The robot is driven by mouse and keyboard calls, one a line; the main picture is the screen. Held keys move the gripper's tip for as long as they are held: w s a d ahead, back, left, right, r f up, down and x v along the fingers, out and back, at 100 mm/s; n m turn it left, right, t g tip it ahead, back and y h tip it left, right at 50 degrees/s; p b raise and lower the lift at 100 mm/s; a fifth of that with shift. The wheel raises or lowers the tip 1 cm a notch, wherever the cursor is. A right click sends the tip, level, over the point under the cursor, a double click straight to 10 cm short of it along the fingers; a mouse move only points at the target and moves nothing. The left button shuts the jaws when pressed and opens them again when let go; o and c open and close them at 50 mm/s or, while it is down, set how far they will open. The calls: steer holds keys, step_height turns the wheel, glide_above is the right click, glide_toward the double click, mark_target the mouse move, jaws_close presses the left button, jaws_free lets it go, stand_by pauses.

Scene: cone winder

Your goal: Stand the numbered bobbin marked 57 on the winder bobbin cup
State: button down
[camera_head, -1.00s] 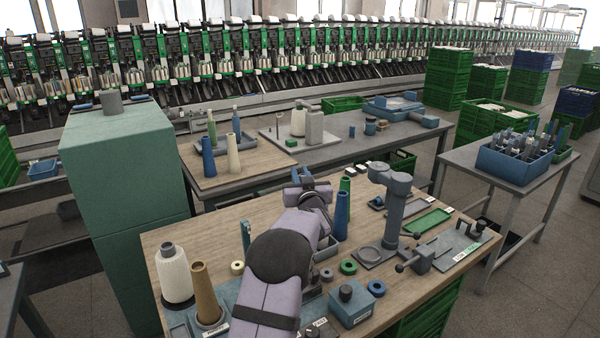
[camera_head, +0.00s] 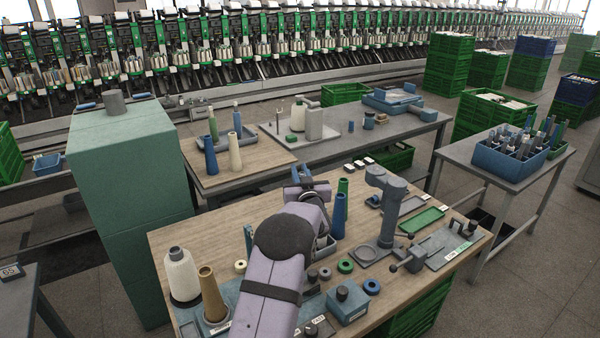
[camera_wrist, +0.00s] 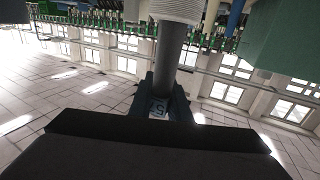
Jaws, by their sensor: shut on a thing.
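In the wrist view, my gripper (camera_wrist: 163,100) is shut on a grey bobbin (camera_wrist: 172,55). Its label between the dark fingers appears upside down and seems to read 57. White winding shows at its far end, cut by the top edge. In the head view, my gripper (camera_head: 303,183) is over the back of the wooden table, mostly hidden by my arm; the bobbin is not clear there. I cannot tell for sure which part is the winder bobbin cup.
A white yarn cone (camera_head: 182,275), blue cone (camera_head: 339,216) and green cone (camera_head: 342,187) stand near my arm. A blue box with a knob (camera_head: 346,303) is at the front. A side table holds a blue crate of bobbins (camera_head: 512,158). A tall green cabinet (camera_head: 130,170) stands left.

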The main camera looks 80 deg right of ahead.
step_height(320, 180, up, 12)
steer(key=p, duration=0.9)
steer(key=shift+p, duration=0.3)
steer(key=w+a+f+b, duration=0.2)
steer(key=a+f+b, duration=0.2)
steer(key=f+b, duration=0.3)
steer(key=w+a+f+b, duration=0.2)
steer(key=a+f+b, duration=0.2)
steer(key=f, duration=1)
steer(key=shift+w+a+b, duration=0.15)
steer(key=shift+w+b, duration=0.25)
steer(key=shift+b, duration=0.95)
steer(key=shift+f, duration=0.1)
steer(key=shift+b, duration=0.5)
steer(key=shift+f+b, duration=2.1)
steer(key=shift+f, duration=0.15)
